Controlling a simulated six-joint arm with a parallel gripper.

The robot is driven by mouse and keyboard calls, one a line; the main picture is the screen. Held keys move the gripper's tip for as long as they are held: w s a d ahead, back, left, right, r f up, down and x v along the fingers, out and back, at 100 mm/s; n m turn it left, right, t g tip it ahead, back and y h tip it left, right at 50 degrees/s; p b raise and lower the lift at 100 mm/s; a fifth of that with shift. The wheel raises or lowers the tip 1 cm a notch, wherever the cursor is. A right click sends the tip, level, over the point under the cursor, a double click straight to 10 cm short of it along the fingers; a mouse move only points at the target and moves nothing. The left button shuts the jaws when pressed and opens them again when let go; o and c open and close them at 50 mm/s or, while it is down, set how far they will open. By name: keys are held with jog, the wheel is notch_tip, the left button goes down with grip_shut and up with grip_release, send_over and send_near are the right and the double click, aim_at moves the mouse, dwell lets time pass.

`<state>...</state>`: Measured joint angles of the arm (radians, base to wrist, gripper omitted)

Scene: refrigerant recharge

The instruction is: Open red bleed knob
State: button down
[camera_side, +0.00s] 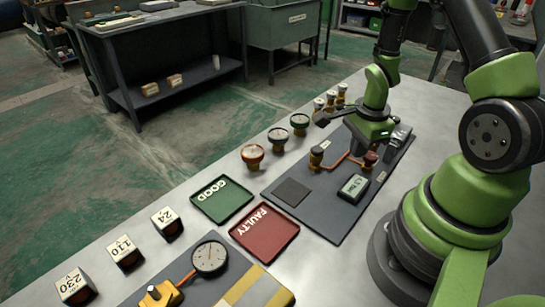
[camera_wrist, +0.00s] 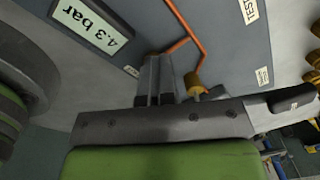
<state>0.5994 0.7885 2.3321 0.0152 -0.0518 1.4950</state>
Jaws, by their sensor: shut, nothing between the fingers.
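The red bleed knob (camera_side: 370,158) sits on the dark board (camera_side: 335,205) at the right end of an orange pipe (camera_side: 345,160). My gripper (camera_side: 369,147) is above it, pointing down, close to the knob; contact cannot be told. In the wrist view my gripper's fingers (camera_wrist: 154,75) are together and empty, and the red knob is hidden behind them. A brass fitting (camera_side: 316,158) is at the pipe's other end. A brass part shows beside the fingers in the wrist view (camera_wrist: 194,83).
A pressure display (camera_side: 355,187) is near the knob; it reads 4.3 bar in the wrist view (camera_wrist: 91,24). A green GOOD tray (camera_side: 238,207), red FAULTY tray (camera_side: 280,249) and round gauges (camera_side: 252,155) stand left of the board. A dial gauge (camera_side: 210,257) is in front.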

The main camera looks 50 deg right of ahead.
jog(key=shift+s+a+f+g+y, duration=0.15)
jog(key=shift+s+a+f+g, duration=0.15)
jog(key=shift+s, duration=0.25)
jog(key=shift+s+a+f+g+y, duration=0.1)
jog(key=shift+s+a+f+y, duration=0.1)
jog(key=shift+s+a, duration=0.3)
jog(key=shift+s+d, duration=0.15)
jog(key=shift+s, duration=0.05)
jog(key=shift+w+a+r, duration=0.1)
jog(key=shift+w+a, duration=0.2)
notch_tip(320, 180, up, 6)
jog(key=shift+w+d+f, duration=0.1)
jog(key=shift+w, duration=0.05)
